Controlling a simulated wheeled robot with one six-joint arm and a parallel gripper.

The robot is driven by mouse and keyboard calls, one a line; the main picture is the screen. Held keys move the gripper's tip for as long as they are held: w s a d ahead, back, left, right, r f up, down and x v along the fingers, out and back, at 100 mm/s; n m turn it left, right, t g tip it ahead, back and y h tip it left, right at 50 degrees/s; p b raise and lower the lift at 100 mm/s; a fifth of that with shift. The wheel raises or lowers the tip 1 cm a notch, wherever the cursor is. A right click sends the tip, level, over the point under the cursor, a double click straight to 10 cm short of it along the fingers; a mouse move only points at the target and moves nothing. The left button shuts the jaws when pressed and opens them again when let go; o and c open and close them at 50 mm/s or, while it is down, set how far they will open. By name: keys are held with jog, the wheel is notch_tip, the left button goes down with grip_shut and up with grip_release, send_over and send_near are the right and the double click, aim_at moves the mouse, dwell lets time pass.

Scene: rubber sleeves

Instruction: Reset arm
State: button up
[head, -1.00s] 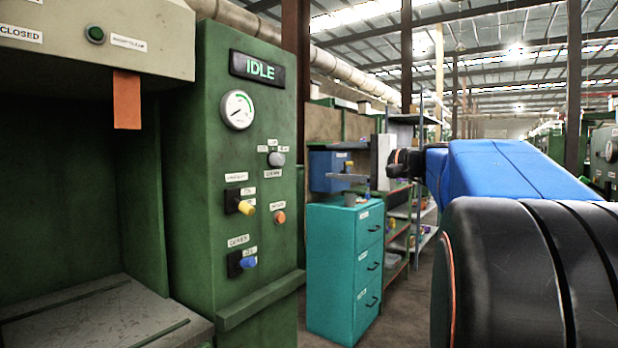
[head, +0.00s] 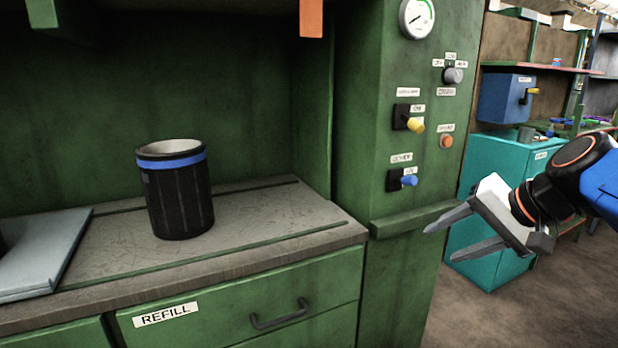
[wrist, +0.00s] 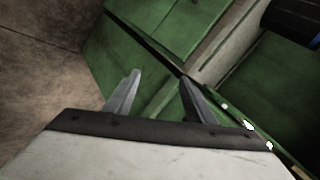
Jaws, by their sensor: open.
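My gripper (head: 440,235) is at the right in the head view, in front of the green machine's control column (head: 395,255). Its two grey fingers are spread apart with nothing between them, and they point left. In the wrist view the open fingers (wrist: 160,95) stand over green panels, also empty. My arm comes in from the right edge of the head view. A black cylinder with a blue band (head: 178,190) stands upright on the grey work surface (head: 275,215), well left of the gripper and apart from it.
A ledge (head: 420,217) juts out beside the fingers. A drawer labelled REFILL (head: 240,315) is shut. A teal cabinet (head: 480,190) stands behind the gripper.

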jog(key=s+d+f+n+g+h, duration=0.1)
jog(key=s+f+n+h, duration=0.4)
jog(key=s+f, duration=0.8)
notch_tip(320, 180, down, 3)
jog(key=shift+s+d+f+n+g, duration=0.15)
jog(key=shift+d+n+g, duration=0.1)
jog(key=shift+n+g, duration=0.45)
